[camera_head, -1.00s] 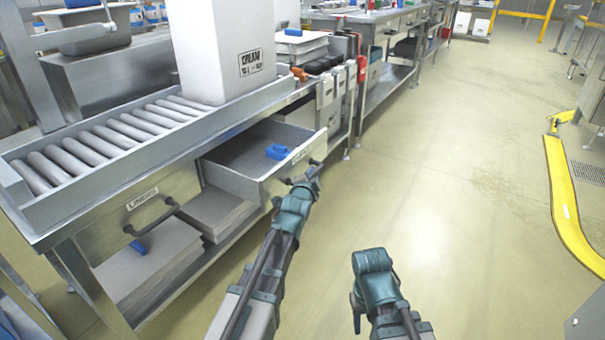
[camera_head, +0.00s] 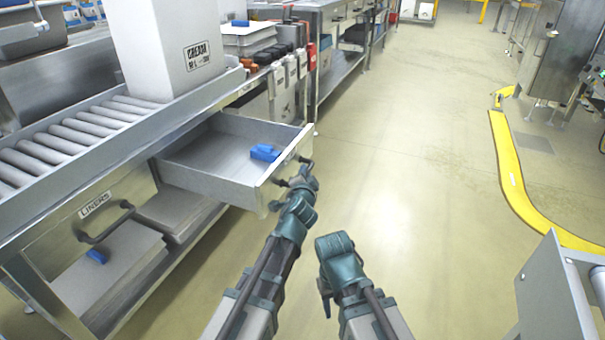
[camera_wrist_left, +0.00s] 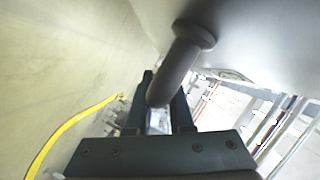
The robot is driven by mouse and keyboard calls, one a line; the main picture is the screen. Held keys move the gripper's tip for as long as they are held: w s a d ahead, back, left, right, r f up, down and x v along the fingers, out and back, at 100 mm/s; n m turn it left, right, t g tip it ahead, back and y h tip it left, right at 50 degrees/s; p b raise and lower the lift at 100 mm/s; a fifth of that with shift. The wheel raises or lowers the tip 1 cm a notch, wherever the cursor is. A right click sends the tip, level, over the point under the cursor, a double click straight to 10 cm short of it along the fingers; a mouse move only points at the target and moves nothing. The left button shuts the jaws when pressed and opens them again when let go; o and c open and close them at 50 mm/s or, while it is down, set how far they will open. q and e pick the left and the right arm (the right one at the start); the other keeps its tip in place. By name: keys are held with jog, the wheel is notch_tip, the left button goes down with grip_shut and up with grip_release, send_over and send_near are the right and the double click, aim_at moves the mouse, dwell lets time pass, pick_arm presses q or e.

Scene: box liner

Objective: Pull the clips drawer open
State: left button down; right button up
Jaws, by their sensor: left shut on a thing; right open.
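The clips drawer (camera_head: 217,177) is a grey metal drawer that stands pulled out from under the roller bench in the head view. Blue clips (camera_head: 265,152) lie inside it near its front. My left gripper (camera_head: 293,180) is at the drawer front and shut on its dark bar handle (camera_head: 305,160). The left wrist view shows the handle (camera_wrist_left: 180,65) as a thick dark bar running between the fingers, beside the pale drawer front (camera_wrist_left: 250,30). My right gripper (camera_head: 335,248) is open, low in front of the drawer and apart from it; its fingertips are hard to make out.
The closed liners drawer (camera_head: 95,205) is to the left, above a shelf with flat stacks. A tall white cream box (camera_head: 165,50) stands on the roller conveyor (camera_head: 75,135). A grey machine edge (camera_head: 550,290) is at lower right, near the yellow floor rail (camera_head: 510,175). The floor between is clear.

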pick_arm(q)
jog(key=c, duration=0.8)
grip_release()
jog(key=p+v, duration=0.1)
jog(key=v, duration=0.6)
jog(key=shift+s, duration=0.3)
